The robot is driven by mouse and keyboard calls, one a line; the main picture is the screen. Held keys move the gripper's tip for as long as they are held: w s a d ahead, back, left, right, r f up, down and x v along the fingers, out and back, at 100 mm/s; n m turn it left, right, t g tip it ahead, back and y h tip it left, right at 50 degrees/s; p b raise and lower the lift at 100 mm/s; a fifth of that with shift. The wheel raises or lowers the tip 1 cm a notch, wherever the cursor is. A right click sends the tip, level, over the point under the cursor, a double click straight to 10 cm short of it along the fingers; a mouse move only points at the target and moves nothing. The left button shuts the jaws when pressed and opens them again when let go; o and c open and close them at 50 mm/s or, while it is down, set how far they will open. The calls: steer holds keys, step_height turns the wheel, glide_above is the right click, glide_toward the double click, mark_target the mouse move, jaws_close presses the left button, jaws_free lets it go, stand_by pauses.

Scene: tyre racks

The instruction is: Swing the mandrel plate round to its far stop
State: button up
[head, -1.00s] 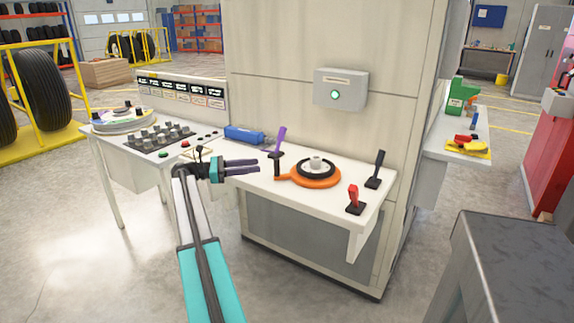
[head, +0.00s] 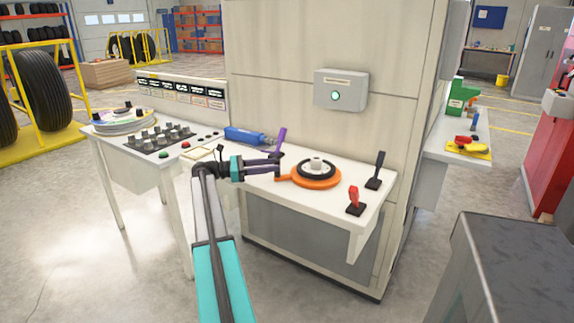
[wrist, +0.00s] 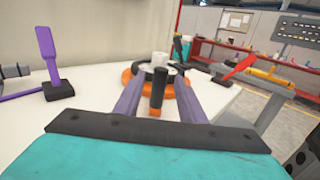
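The mandrel plate (head: 318,184) is an orange disc with a black ring and pale hub on the white bench. It also shows in the wrist view (wrist: 128,79), partly hidden by my fingers. Its short arm points left toward my gripper and carries an upright peg handle (wrist: 157,92), black above and orange below. My gripper (head: 277,166) is open, its two purple-grey fingers pointing right along the bench. In the wrist view the handle shows in the gap between the fingers (wrist: 157,85), with space on both sides. Contact is not visible.
A purple lever (head: 281,140) on a black base stands close behind the fingertips, with a blue tool (head: 248,136) to its left. A red lever (head: 354,198) and a black lever (head: 376,168) stand right of the plate. The machine wall (head: 300,110) rises behind.

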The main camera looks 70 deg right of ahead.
mark_target(287, 175)
steer(key=shift+x, duration=3.45)
jaws_close()
